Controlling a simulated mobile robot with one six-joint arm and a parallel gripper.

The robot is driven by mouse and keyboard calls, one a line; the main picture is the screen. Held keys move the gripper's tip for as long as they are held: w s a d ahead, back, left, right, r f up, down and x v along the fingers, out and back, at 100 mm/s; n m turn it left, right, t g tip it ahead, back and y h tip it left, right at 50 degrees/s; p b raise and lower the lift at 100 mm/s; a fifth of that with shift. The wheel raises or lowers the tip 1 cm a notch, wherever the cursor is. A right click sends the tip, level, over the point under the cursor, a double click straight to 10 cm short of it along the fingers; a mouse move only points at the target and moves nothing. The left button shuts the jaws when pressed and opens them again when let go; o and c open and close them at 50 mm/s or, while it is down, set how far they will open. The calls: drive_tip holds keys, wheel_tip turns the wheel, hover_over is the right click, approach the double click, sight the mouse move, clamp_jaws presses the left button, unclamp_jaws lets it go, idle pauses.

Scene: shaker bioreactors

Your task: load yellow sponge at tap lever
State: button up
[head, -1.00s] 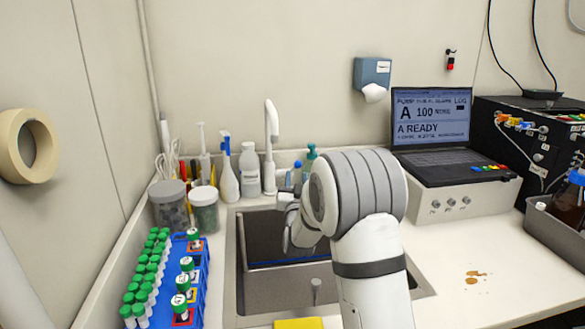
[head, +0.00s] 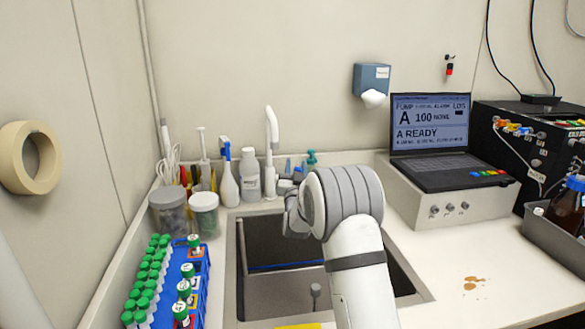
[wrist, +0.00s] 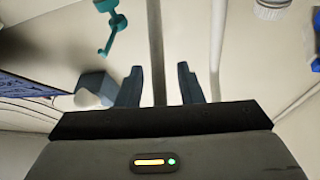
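The yellow sponge (head: 298,326) shows only as a thin strip at the bottom edge of the head view, at the sink's front. The white tap (head: 271,140) rises behind the sink; I cannot make out its lever clearly. My gripper is over the sink's back part in the head view, mostly hidden by my wrist. In the wrist view my gripper (wrist: 160,80) has its two dark fingers apart. A grey upright bar (wrist: 155,45) appears between them, but I cannot tell whether it is the tap or how far off it is. No sponge shows between the fingers.
The sink (head: 236,290) lies below my arm. Bottles and jars, including a white spray bottle (head: 229,185), crowd the back left. A blue tube rack (head: 202,275) stands left of the sink. A laptop (head: 430,125) sits at right. The counter at front right is clear except brown spots (head: 474,284).

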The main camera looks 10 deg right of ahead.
clamp_jaws()
drive_tip(key=shift+f+b, duration=0.2)
drive_tip(key=shift+b, duration=0.2)
drive_tip(key=b, duration=0.1)
drive_tip(key=f+b, duration=0.1)
drive_tip(key=b, duration=0.1)
drive_tip(key=shift+s+t, duration=0.25)
drive_tip(key=shift+t, duration=0.05)
drive_tip(key=f+t+b, duration=0.1)
drive_tip(key=b, duration=0.5)
drive_tip(key=shift+s+h+b, duration=0.35)
drive_tip(key=shift+s+h, duration=0.05)
drive_tip(key=shift+r+m, duration=0.25)
drive_tip(key=shift+m, duration=0.05)
unclamp_jaws()
